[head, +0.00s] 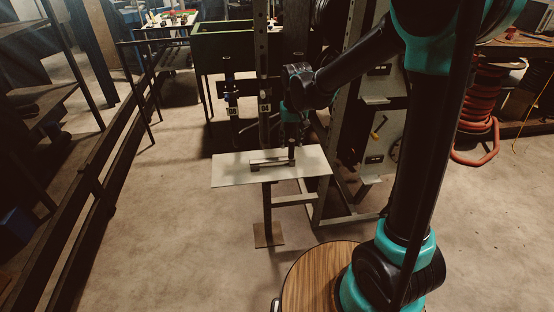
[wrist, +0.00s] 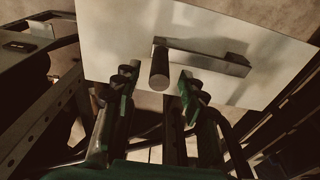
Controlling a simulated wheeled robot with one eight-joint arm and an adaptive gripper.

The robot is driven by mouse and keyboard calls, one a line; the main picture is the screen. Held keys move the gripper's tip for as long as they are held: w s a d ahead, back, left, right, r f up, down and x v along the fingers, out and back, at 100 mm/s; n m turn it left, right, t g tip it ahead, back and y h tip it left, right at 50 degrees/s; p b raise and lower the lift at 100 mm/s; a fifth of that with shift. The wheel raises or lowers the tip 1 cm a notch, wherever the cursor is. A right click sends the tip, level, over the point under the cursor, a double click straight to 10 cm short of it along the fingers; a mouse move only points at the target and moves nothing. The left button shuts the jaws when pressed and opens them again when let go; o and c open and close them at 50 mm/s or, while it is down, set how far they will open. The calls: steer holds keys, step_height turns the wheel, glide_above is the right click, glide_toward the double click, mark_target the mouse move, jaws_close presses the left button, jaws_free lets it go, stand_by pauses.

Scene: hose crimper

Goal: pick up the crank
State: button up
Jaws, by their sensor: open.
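The crank lies on a pale tabletop (head: 228,168), its flat arm (head: 268,162) along the surface. In the wrist view the crank's dark round handle (wrist: 159,66) points up toward the camera, and its flat bar (wrist: 212,54) runs off to the right. My gripper (wrist: 158,78) is open, with one finger on each side of the handle and a visible gap at both. In the head view my gripper (head: 291,128) points down over the right end of the crank; the exact fingertip height is hard to tell there.
The small table stands on a single post with a foot plate (head: 269,235). A dark metal frame (head: 345,120) rises close behind and to its right. A dark green bench (head: 235,45) stands behind. A red coiled hose (head: 482,110) hangs at right. Floor at left of the table is clear.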

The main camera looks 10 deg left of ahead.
mark_target(291, 149)
steer(key=shift+w+f, duration=0.2)
steer(key=shift+f, duration=2)
jaws_close()
